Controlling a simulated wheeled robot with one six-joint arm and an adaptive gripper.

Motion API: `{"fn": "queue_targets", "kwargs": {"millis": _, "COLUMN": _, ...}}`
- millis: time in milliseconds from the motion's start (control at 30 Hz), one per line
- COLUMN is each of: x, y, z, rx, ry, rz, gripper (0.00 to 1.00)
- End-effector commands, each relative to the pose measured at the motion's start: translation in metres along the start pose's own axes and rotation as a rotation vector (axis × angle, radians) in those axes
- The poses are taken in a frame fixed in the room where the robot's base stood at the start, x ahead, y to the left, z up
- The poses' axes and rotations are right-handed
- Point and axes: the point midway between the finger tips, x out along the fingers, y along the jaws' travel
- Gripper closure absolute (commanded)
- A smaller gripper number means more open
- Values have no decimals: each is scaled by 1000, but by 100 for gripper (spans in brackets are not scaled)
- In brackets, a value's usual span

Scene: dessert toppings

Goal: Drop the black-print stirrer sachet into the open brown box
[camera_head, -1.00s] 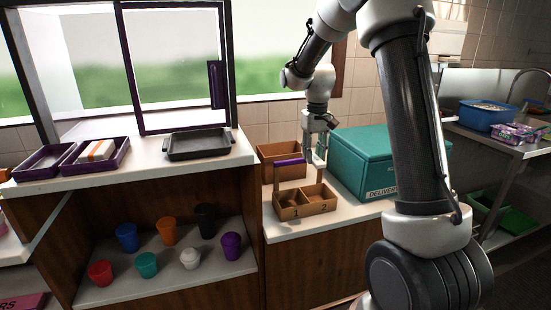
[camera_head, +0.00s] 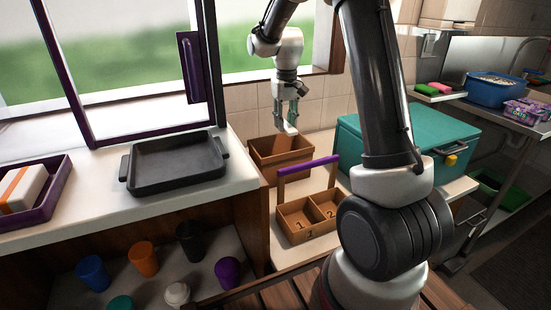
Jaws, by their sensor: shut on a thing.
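My gripper (camera_head: 290,126) points down, with its fingers shut on a small whitish thing, likely the stirrer sachet (camera_head: 292,128). Its print is too small to read. The open brown box (camera_head: 283,173) stands on the counter against the tiled wall. My gripper and the held thing appear above the box, near its back rim and a little right of its middle. I cannot tell the exact height above the rim. The box's floor is hidden by its front wall.
A brown caddy (camera_head: 300,238) with numbered compartments and a purple handle (camera_head: 309,165) stands in front of the box. A teal delivery box (camera_head: 400,140) stands to the right. A black tray (camera_head: 178,165) sits on the left counter; several cups are on the shelf below.

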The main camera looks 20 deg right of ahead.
Motion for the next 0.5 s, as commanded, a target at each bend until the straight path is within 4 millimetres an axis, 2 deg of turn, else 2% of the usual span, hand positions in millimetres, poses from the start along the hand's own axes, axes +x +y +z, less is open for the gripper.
{"fn": "queue_targets", "kwargs": {"millis": 300, "x": 38, "y": 0, "z": 1, "rx": 0, "ry": -3, "rz": 0, "gripper": 80}}
{"fn": "queue_targets", "kwargs": {"millis": 500, "x": 48, "y": 0, "z": 1, "rx": 0, "ry": -2, "rz": 0, "gripper": 80}}
